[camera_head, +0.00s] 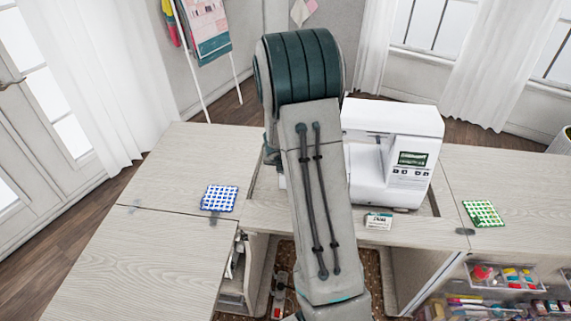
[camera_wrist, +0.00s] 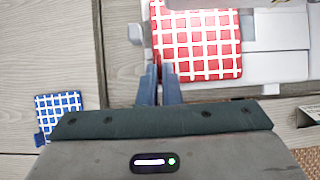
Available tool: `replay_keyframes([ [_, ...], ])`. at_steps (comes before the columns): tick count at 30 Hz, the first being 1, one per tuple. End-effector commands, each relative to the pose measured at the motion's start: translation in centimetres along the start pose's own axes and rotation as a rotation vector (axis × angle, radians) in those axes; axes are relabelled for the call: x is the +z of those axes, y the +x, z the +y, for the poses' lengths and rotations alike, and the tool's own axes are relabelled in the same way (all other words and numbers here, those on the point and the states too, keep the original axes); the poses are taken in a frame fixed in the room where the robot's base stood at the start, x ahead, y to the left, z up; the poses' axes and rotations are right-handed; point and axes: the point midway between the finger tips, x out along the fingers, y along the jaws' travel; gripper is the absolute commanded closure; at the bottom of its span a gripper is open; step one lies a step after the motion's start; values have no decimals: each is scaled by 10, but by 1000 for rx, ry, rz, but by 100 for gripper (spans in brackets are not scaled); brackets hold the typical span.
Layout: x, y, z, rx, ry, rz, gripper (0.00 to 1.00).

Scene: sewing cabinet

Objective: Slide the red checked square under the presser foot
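In the wrist view, the red checked square (camera_wrist: 208,45) shows its red and white face above the white sewing machine bed (camera_wrist: 285,68). My gripper (camera_wrist: 163,68) is at its left edge, its two fingers close together with a strip of red between the tips. It looks shut on that edge. The presser foot cannot be made out; a pale machine part overlaps the square's top right. In the head view, the white sewing machine (camera_head: 398,135) stands behind my arm, which hides the red square and my gripper.
A blue checked square (camera_head: 219,198) lies on the left tabletop (camera_head: 150,245). A green checked square (camera_head: 483,213) lies on the right. A small label card (camera_head: 378,221) stands before the machine. Open drawers of supplies (camera_head: 510,277) are at lower right. The left tabletop is mostly clear.

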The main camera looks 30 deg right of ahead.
Motion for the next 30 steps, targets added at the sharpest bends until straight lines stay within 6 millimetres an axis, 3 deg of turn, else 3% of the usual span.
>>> replay_keyframes([
  [13, 12, 7, 0, -1, 0, 0, 100],
  [29, 12, 8, 0, 0, -1, 0, 100],
  [30, 12, 8, 0, 0, -1, 0, 93],
])
